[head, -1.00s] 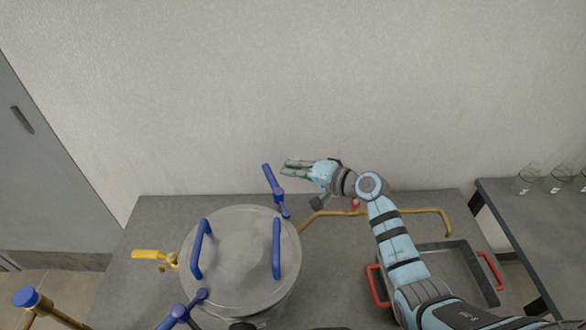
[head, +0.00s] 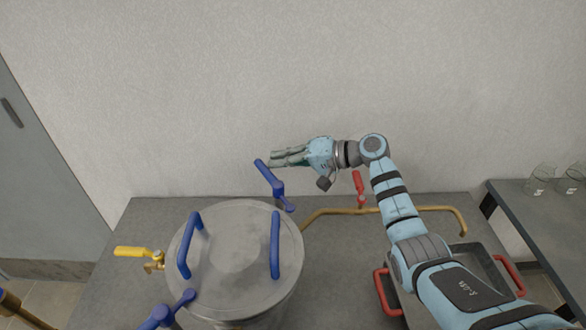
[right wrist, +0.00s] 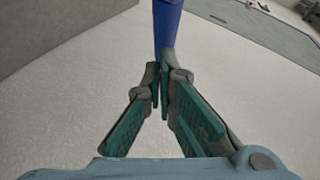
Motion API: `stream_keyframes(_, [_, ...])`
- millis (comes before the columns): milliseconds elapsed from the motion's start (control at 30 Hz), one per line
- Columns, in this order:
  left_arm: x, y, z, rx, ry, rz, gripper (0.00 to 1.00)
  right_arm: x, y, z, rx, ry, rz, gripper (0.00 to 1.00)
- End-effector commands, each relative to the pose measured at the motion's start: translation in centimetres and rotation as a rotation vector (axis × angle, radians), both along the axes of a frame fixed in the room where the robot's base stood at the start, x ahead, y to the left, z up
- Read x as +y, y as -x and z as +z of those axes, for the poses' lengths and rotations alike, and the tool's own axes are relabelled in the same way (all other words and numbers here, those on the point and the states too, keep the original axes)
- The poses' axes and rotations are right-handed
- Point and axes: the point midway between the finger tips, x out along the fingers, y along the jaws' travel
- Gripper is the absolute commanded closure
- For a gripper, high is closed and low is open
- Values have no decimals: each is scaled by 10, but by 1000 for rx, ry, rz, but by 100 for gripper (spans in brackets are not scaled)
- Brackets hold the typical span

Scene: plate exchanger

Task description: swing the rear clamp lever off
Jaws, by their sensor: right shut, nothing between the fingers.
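The rear clamp lever (head: 270,178) is blue and stands at the back right rim of a round metal vessel (head: 235,255), leaning up to the left. My right gripper (head: 271,158) is shut and empty, its fingertips by the upper end of the lever. In the right wrist view the fingers (right wrist: 163,75) meet at their tips, and the blue lever (right wrist: 168,25) shows just past them. I cannot tell whether they touch it. A second blue lever (head: 168,312) sits at the vessel's front left. My left gripper is not in view.
The lid has two blue handles (head: 190,245). A yellow-handled valve (head: 133,252) is on the left. A brass pipe (head: 410,208) with a red valve handle (head: 359,184) runs behind a red-handled tray (head: 476,262). Glassware (head: 541,178) stands on the right-hand table.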

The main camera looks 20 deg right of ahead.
Motion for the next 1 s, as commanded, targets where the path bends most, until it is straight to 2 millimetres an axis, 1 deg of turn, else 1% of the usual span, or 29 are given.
stream_keyframes(67, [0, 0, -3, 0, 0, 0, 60, 5, -2, 0, -2, -1, 1, 100])
stream_keyframes(400, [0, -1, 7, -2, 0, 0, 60, 24, -5, 2, 0, -1, -1, 100])
stream_keyframes(700, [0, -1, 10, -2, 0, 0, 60, 32, -5, 1, 0, -1, -1, 100])
stream_keyframes(1000, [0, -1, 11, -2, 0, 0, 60, 33, -5, 1, -1, 0, -2, 100])
